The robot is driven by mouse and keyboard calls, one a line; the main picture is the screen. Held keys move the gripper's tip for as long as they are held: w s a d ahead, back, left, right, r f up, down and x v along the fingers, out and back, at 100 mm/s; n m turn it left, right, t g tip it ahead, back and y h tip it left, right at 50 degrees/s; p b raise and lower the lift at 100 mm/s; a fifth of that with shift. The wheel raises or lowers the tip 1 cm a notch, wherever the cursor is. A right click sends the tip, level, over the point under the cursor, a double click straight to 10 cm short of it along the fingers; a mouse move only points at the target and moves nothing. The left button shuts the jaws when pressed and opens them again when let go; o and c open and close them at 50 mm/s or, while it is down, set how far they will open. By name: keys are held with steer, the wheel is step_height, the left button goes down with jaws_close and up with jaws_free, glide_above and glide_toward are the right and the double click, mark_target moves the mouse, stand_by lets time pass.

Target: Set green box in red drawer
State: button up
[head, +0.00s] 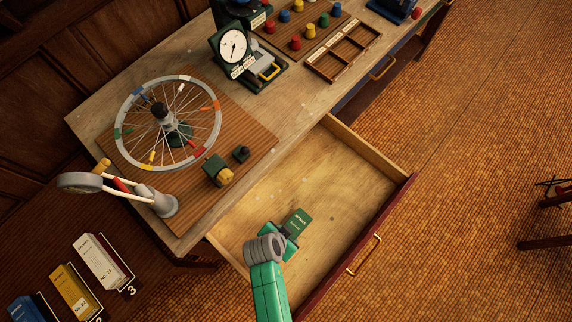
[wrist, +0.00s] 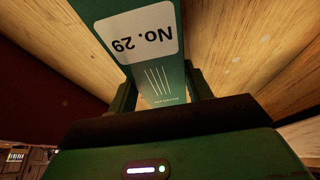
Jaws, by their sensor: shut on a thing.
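The red drawer (head: 392,212) is pulled out from the bench, with a dark red front, a yellow handle and a bare wooden inside. The green box (head: 299,221) shows over the drawer's inside in the head view. In the wrist view the green box (wrist: 140,32) has a white label reading "No. 29" and sits between the fingers. My gripper (head: 288,231) is shut on the box; its fingers also show in the wrist view (wrist: 160,95). My gripper hides part of the box in the head view. I cannot tell whether the box touches the drawer floor.
A spoked wheel (head: 125,106), a lamp (head: 170,205) and a dial gauge (head: 233,46) stand on the bench. A blue drawer (head: 350,94) is beside the red one. Numbered boxes (head: 95,258) stand at lower left. The rest of the drawer floor is clear.

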steer(key=shift+f, duration=1.25)
steer(key=shift+f, duration=0.2)
steer(key=o, duration=1.1)
steer(key=shift+o, duration=0.2)
steer(key=shift+r, duration=0.15)
steer(key=p+v, duration=0.2)
steer(key=v, duration=1)
